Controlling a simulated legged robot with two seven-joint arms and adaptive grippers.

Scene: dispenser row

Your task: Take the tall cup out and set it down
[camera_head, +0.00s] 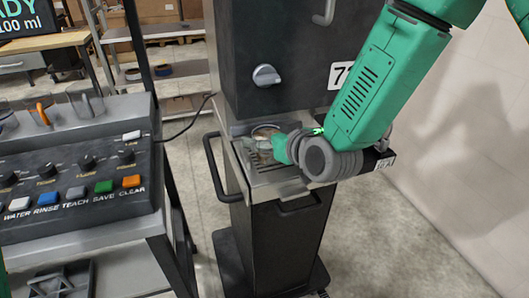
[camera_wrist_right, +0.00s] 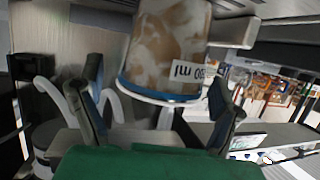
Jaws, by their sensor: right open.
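The tall cup (camera_head: 265,132) stands on the drip tray (camera_head: 280,188) under the dark dispenser in the head view. It is partly hidden by my right gripper (camera_head: 291,145), which reaches in from the right. In the right wrist view the cup (camera_wrist_right: 168,45) is large, with brown and white patches, a blue rim and a white label ending in "50 ml"; its top is cut off by the frame. The fingers of my right gripper (camera_wrist_right: 158,78) are apart, one on each side of the cup's near end. I cannot tell whether they touch it. My left gripper is out of view.
The dispenser (camera_head: 280,60) has a grey knob and a number plate. Dark handles (camera_head: 220,170) flank the tray. At left a button panel (camera_head: 85,180) carries clear cups (camera_head: 85,103) on top. A pale wall (camera_head: 460,150) stands at right; floor between is clear.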

